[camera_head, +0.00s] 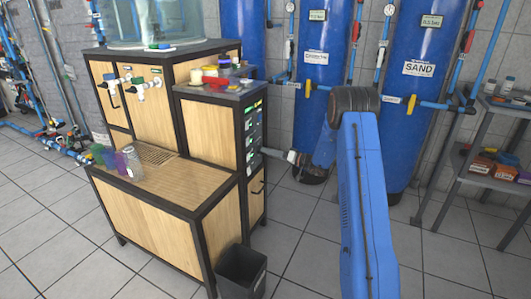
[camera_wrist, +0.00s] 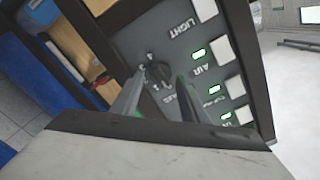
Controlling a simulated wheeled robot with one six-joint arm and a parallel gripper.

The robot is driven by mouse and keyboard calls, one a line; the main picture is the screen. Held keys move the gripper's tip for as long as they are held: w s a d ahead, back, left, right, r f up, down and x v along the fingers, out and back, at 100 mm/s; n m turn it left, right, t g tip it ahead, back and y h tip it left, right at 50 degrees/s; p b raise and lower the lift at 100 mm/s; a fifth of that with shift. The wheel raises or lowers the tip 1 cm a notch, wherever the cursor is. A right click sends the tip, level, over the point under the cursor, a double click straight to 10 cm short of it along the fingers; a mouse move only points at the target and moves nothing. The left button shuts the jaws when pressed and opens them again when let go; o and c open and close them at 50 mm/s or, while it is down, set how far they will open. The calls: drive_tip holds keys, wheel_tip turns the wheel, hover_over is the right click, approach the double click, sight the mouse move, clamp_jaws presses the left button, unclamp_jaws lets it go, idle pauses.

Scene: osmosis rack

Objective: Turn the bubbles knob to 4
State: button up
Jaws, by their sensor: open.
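The bubbles knob (camera_wrist: 157,72) is a small dark round knob on a dark grey control panel (camera_wrist: 130,45), with small white numbers around it. Its label is partly hidden behind my fingers, and I cannot clearly read where its pointer stands. My gripper (camera_wrist: 164,84) is open, with one finger on each side of the knob in the wrist view. I cannot tell whether the fingertips touch it. In the head view my gripper (camera_head: 294,158) is at the right side of the wooden cabinet, by the panel (camera_head: 253,125); the knob is not discernible there.
White buttons with green lights, marked LIGHT and AIR among others, line the panel beside the knob (camera_wrist: 217,48). A dark bin (camera_head: 241,272) stands on the floor by the cabinet (camera_head: 150,215). Blue tanks (camera_head: 415,100) and pipes stand behind my arm, with a grey shelf (camera_head: 485,165) at right.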

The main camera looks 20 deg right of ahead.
drive_tip(key=shift+x, duration=1.15)
drive_tip(key=shift+c, duration=0.5)
drive_tip(key=c, duration=0.7)
drive_tip(key=shift+o, duration=0.2)
